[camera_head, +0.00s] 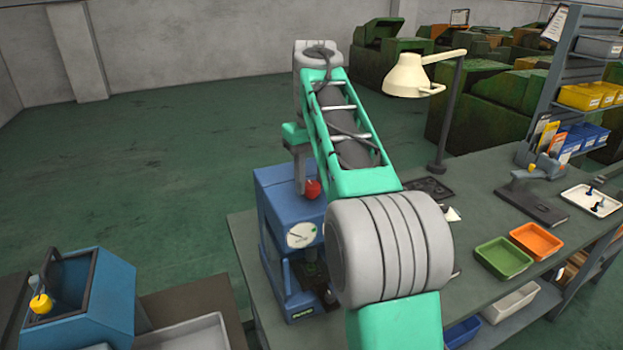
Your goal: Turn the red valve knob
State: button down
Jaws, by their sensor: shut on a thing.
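The red valve knob (313,189) is on the upper part of a blue machine (275,196) that stands on the workbench. The machine has a round white dial (301,235) on its front, below the knob. My gripper (303,187) points down at the end of my green and grey arm and is shut on the red knob. It is small in this view, and its fingers are partly hidden. My arm crosses the middle of the picture and covers part of the machine's right side.
A cream lamp (411,78) stands on the bench behind my arm. A green tray (503,258) and an orange tray (536,240) lie to the right. Another blue machine with a yellow knob (40,303) is at lower left. The floor at left is clear.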

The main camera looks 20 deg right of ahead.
aim_at(312, 184)
jog(key=shift+n, duration=0.6)
jog(key=c, duration=0.9)
grip_release()
jog(key=shift+r, duration=0.1)
notch_tip(312, 184, up, 8)
jog(key=shift+d+f+p, duration=0.1)
jog(key=shift+f+p, duration=0.05)
jog(key=shift+p, duration=0.9)
